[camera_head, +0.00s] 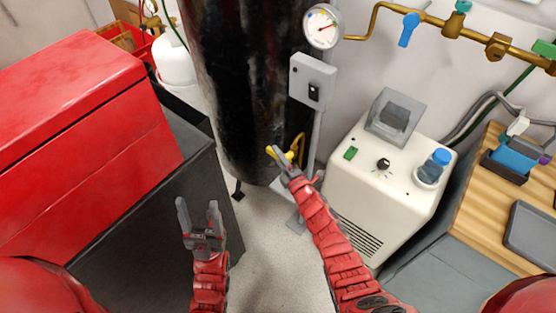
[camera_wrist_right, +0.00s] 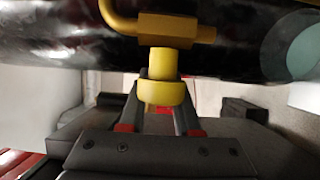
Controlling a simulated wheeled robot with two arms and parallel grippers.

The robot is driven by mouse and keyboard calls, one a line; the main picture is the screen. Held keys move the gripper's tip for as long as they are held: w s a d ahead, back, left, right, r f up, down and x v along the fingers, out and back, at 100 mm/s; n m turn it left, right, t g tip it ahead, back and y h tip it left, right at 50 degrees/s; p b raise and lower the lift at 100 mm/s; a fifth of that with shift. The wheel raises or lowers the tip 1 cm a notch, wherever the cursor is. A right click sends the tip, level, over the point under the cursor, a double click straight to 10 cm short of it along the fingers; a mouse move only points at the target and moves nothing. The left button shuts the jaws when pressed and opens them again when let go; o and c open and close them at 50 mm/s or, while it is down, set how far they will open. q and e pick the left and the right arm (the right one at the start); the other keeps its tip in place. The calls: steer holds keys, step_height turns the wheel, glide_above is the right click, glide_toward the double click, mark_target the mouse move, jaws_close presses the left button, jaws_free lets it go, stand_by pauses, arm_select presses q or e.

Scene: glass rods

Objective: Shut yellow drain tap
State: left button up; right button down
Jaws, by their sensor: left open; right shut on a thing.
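The yellow drain tap (camera_head: 283,155) sits low on the side of the tall black tank (camera_head: 238,85). It shows large in the right wrist view as a yellow handle (camera_wrist_right: 161,95) below a brass fitting (camera_wrist_right: 177,27). My right gripper (camera_head: 282,158) is at the tap, shut on its yellow handle, with a finger on each side. The far side of the handle is hidden. My left gripper (camera_head: 200,215) is open and empty, in front of the dark cabinet and apart from the tap.
A red box (camera_head: 85,140) stands on a dark cabinet at left. A cream machine (camera_head: 385,185) with a knob stands close right of my right arm. A grey switch box (camera_head: 313,80) and a gauge (camera_head: 322,27) are above. Brass pipes with a blue valve (camera_head: 408,30) run along the wall.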

steer(key=shift+r, duration=0.1)
stand_by(0.3)
steer(key=c, duration=0.6)
jaws_free()
steer(key=shift+b+v, duration=0.3)
steer(key=shift+v, duration=8.4)
steer(key=shift+a, duration=0.1)
